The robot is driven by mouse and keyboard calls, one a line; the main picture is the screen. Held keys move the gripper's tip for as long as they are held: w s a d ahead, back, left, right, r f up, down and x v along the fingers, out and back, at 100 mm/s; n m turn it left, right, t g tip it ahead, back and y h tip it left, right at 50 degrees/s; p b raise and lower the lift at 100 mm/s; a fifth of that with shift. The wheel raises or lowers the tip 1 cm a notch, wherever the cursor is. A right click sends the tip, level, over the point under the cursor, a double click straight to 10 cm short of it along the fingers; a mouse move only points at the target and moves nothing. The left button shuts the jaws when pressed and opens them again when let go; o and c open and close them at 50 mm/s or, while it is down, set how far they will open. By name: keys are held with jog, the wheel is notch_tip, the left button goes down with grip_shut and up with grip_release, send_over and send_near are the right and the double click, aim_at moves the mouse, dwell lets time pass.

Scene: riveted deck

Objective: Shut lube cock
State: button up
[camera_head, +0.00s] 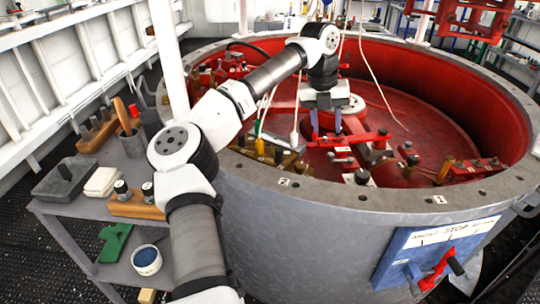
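My gripper (326,130) hangs from the arm inside the large round grey tub, with its two bluish fingers apart. It is open, with nothing clearly held between the fingers. Just below and right of the fingertips is a red lever (352,139) with a dark knob at its right end. Whether it is the lube cock, and whether the fingers touch it, I cannot tell. Other red and brass fittings (263,148) stand around it. None carries a label I can read as the lube cock, and its open or shut position cannot be made out.
The tub's thick grey rim (400,200) surrounds the fittings. A blue panel (437,250) with a red handle (440,270) is on its outside. A grey cart (75,205) with tools stands at left. A white post (167,60) rises beside the arm.

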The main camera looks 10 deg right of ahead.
jog(key=n+y, duration=0.1)
jog(key=y, duration=0.1)
send_over(300, 164)
jog(key=shift+t, duration=0.3)
notch_tip(300, 164, down, 14)
jog(key=shift+d+r+p, duration=0.1)
jog(key=shift+p, duration=0.9)
jog(key=shift+c, duration=0.3)
jog(key=c, duration=0.6)
jog(key=shift+c, duration=0.2)
